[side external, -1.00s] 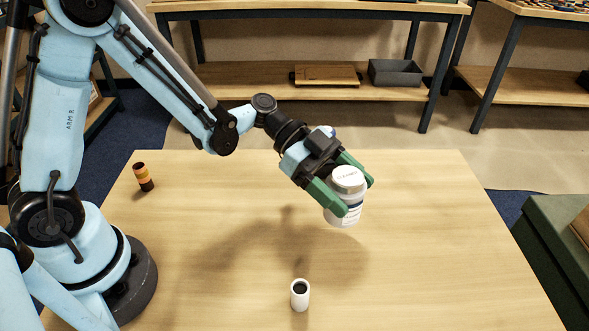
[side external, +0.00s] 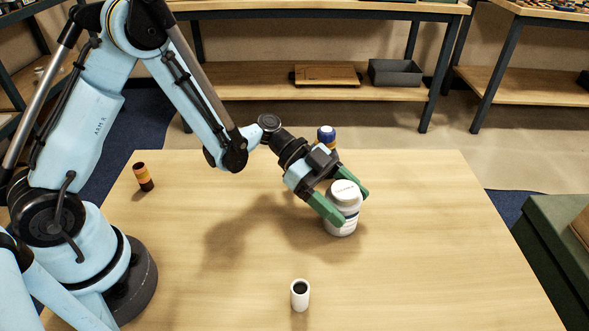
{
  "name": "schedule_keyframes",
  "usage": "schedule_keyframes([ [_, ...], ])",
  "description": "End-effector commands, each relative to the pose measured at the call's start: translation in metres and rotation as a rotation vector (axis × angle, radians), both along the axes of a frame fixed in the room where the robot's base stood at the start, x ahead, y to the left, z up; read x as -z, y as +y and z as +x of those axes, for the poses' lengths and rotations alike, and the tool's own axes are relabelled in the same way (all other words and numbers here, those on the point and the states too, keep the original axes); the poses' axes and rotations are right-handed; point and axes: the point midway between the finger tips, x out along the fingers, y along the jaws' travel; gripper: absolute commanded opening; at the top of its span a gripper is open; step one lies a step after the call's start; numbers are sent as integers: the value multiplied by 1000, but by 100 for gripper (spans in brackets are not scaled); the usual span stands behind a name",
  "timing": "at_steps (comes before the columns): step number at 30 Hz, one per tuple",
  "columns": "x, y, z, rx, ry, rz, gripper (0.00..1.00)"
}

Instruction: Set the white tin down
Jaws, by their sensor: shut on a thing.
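The white tin (side external: 343,212) is a white container with a white lid, upright between the green fingers of my gripper (side external: 343,208). My gripper is shut on it. The tin is low, at or very near the wooden table top (side external: 430,260); I cannot tell for sure whether its base touches the wood.
A small white cylinder with a dark open top (side external: 300,295) stands at the front of the table. A striped brown and orange cylinder (side external: 144,177) stands at the back left. A blue-capped item (side external: 327,138) stands behind my gripper. The table's right side is clear.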

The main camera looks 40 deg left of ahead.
Motion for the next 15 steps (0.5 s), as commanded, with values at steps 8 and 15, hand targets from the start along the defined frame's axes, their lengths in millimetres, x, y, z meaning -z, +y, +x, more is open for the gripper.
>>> schedule_keyframes([
  [8, 3, 0, 0, 0, 0, 0, 96],
  [15, 3, 0, 0, 0, 0, 0, 100],
])
